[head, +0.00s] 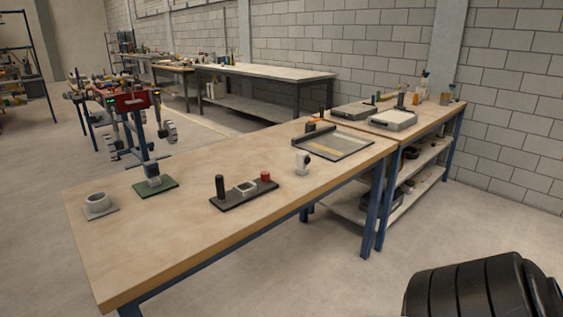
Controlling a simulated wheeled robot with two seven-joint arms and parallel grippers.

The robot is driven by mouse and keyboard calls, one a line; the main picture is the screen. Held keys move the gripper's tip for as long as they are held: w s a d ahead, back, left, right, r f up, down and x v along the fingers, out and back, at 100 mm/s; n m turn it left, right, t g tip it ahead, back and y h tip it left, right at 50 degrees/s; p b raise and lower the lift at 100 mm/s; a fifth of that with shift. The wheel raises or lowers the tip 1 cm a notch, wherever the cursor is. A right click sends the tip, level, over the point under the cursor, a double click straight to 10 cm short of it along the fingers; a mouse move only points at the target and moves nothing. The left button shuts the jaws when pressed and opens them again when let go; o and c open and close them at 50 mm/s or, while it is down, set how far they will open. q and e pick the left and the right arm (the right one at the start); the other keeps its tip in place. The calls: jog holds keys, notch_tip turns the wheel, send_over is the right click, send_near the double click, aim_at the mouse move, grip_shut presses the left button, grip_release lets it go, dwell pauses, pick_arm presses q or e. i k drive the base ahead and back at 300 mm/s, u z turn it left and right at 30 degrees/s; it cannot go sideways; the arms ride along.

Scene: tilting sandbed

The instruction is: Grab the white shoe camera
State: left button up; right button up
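A small white object with a dark round part on its right side (301,163) stands near the front edge of the long wooden table (250,218), right of the table's middle. It looks like the white shoe camera, but it is too small to tell its details. It stands free, with nothing touching it. Neither of my grippers is in view.
Left of it is a dark tray (233,201) with a black post, a white square frame and a red knob. Farther left are a green plate with a device (155,183) and a grey ring on a base (97,204). A grey flat tray (345,146) lies behind right.

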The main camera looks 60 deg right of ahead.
aim_at(303, 160)
jog(key=i, duration=1)
jog(key=z, duration=2.6)
jog(key=k, duration=0.5)
jog(key=z, duration=0.9)
jog(key=i, duration=0.95)
jog(key=u, duration=0.8)
